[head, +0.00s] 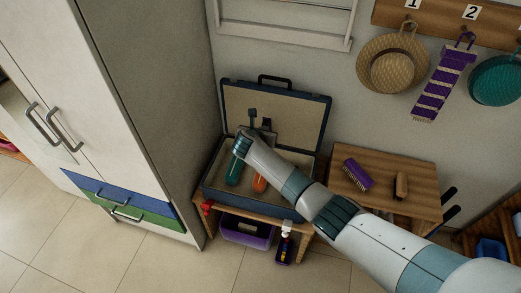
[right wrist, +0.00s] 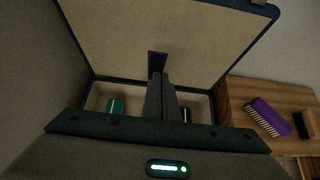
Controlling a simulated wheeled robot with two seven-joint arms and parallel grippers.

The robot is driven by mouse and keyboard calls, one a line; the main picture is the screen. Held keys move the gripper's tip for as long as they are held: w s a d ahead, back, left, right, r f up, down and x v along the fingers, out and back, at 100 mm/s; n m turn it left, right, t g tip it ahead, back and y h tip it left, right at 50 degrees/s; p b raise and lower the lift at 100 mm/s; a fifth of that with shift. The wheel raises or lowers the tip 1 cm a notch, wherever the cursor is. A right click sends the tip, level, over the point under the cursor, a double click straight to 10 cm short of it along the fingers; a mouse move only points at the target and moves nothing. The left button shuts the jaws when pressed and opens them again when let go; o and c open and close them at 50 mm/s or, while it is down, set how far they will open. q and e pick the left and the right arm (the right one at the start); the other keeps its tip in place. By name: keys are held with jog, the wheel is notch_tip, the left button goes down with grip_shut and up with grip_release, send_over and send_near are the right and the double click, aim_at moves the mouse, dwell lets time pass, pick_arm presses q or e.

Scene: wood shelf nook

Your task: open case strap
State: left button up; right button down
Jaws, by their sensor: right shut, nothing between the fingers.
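The case (head: 302,110) stands open on a low wooden bench, its blue lid with beige lining raised against the wall. In the right wrist view a small dark strap with a purple edge (right wrist: 152,57) shows low on the middle of the lid lining (right wrist: 190,35). My right gripper (right wrist: 161,80) is shut and empty, its fingertips in front of the strap; I cannot tell whether they touch it. In the head view my right arm reaches over the case and hides part of its inside. A teal-handled tool (head: 233,174) and an orange-handled one (head: 259,184) lie in the case. My left gripper is not in view.
A white cabinet (head: 150,110) stands close on the left. A wooden table (head: 385,180) with a purple brush (head: 357,174) and a brown brush (head: 401,186) is on the right. Hats and a purple scarf (head: 442,85) hang above. A purple bin (head: 246,232) sits below.

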aim_at(268, 121)
jog(key=w, duration=0.1)
jog(key=w+d, duration=0.1)
jog(key=w, duration=0.1)
jog(key=w+r, duration=0.1)
jog(key=shift+w+d, duration=0.15)
jog(key=shift+w, duration=0.1)
jog(key=shift+w+d+r+b, duration=0.1)
jog(key=shift+w+b, duration=0.2)
jog(key=shift+w, duration=0.2)
jog(key=shift+w+d+r, duration=0.1)
jog(key=shift+w+r, duration=0.05)
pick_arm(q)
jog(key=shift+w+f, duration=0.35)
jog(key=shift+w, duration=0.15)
pick_arm(e)
jog(key=shift+r, duration=0.1)
jog(key=shift+v, duration=1.05)
pick_arm(q)
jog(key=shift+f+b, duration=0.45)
jog(key=shift+b, duration=0.05)
pick_arm(e)
jog(key=v, duration=1.5)
